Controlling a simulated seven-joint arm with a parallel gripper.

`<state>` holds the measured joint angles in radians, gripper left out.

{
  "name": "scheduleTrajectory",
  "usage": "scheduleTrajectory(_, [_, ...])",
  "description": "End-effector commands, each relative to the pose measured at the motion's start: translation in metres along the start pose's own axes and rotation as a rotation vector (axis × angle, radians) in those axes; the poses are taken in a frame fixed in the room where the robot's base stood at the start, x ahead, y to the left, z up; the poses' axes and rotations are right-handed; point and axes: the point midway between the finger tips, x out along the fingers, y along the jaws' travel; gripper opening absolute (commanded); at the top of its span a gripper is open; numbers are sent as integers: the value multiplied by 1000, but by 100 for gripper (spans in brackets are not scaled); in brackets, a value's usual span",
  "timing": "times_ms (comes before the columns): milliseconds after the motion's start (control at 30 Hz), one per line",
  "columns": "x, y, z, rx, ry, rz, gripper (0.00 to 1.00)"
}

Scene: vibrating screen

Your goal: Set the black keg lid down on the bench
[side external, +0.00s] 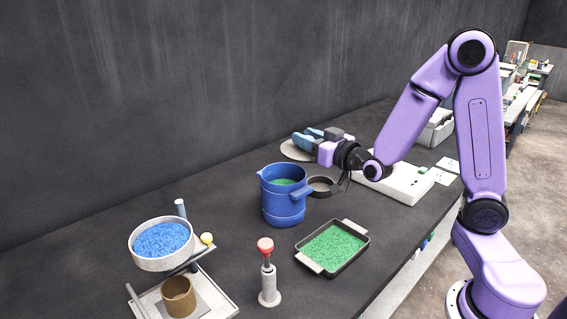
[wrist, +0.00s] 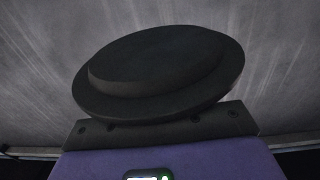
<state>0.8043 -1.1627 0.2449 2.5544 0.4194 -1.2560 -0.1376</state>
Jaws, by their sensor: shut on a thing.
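In the wrist view the black keg lid (wrist: 158,62) is a round, stepped black disc. It is tilted and fills the middle of the picture, right in front of the dark finger bar of my gripper (wrist: 160,125). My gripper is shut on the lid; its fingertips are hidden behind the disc. In the side view my gripper (side external: 326,150) is low over the far part of the dark bench (side external: 235,185), reaching left. The lid cannot be made out clearly there, and I cannot tell whether it touches the bench.
A blue jug (side external: 283,200) with green grains stands in front of my gripper, beside a dark ring-shaped pan (side external: 322,187). A pale disc with blue items (side external: 297,150) is close by. Nearer are a green-filled tray (side external: 332,248), a red-topped post (side external: 267,270) and a blue-filled sieve (side external: 161,245).

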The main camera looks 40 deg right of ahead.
Motion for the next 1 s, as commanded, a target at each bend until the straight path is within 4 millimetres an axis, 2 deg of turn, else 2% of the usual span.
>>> scheduleTrajectory(367, [22,0,10,1,0,1,3])
scheduleTrajectory(500, [45,1,21,0,-1,2,3])
scheduleTrajectory(800, [70,1,52,0,-1,-1,3])
scheduleTrajectory(1000, [80,2,64,1,0,0,3])
